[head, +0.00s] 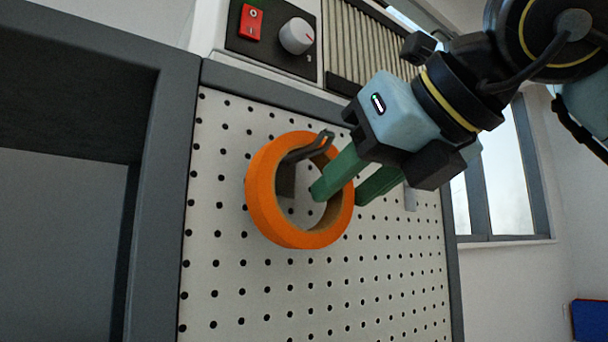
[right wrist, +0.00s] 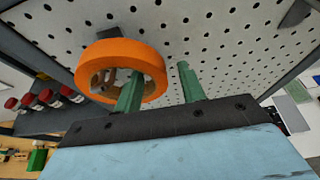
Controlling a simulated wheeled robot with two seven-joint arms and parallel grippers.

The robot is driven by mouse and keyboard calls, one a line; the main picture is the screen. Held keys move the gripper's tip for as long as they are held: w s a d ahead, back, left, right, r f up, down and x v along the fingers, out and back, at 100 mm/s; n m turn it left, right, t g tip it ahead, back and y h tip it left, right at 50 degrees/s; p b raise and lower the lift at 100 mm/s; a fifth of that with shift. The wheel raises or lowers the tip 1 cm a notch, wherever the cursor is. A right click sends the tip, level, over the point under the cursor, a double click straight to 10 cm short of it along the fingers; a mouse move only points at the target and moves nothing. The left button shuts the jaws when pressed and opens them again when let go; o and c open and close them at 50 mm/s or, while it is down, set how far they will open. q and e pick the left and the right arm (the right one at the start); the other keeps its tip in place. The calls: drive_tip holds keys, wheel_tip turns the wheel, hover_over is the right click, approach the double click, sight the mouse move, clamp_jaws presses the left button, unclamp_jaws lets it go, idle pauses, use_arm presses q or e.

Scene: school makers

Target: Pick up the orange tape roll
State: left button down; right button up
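The orange tape roll (head: 265,205) hangs on a dark hook (head: 308,150) on a white pegboard (head: 225,270). It also shows in the right wrist view (right wrist: 120,52). My right gripper (head: 340,192) is open at the roll's right side. One green finger reaches into the roll's hole and the other is outside it, so the ring's wall lies between them. In the right wrist view the fingers (right wrist: 160,85) are clearly apart. I cannot tell whether either finger touches the roll. My left gripper is not in view.
Above the pegboard is a white machine with a red switch (head: 251,22) and a grey knob (head: 297,36). A dark grey frame (head: 150,220) edges the board at left. The right wrist view shows several red-capped containers (right wrist: 45,97) on a shelf.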

drive_tip(key=shift+x, duration=1.25)
drive_tip(key=shift+s+d, duration=0.1)
clamp_jaws()
drive_tip(key=shift+r, duration=0.1)
